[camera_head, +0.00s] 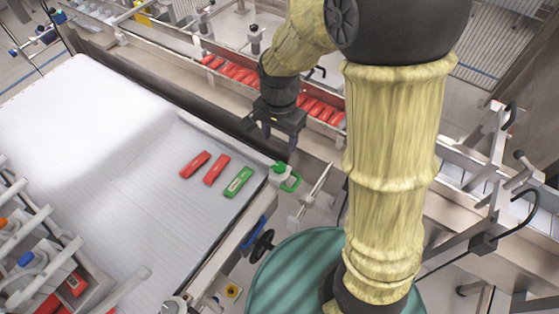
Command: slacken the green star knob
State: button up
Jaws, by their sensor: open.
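The green knob (287,178) sits at the right corner of the white conveyor, on its edge rail. Its star shape is too small to make out clearly. My gripper (279,143) points downward above and behind the knob, a little to its left in the picture. Its two dark fingers are apart with nothing seen between them. The gripper appears clear of the knob; the exact height gap cannot be told.
The white conveyor (90,130) carries two red packets (214,170) and a green packet (238,182) near the knob. A channel of red packets (235,73) runs behind my gripper. A black handwheel (262,245) and blue handle (253,233) are nearer, below the knob.

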aim_at(279, 166)
notch_tip(279, 166, down, 11)
jog(key=shift+f+p, duration=0.2)
jog(key=shift+p, duration=0.1)
jog(key=c, duration=1)
jog(key=shift+o, duration=0.2)
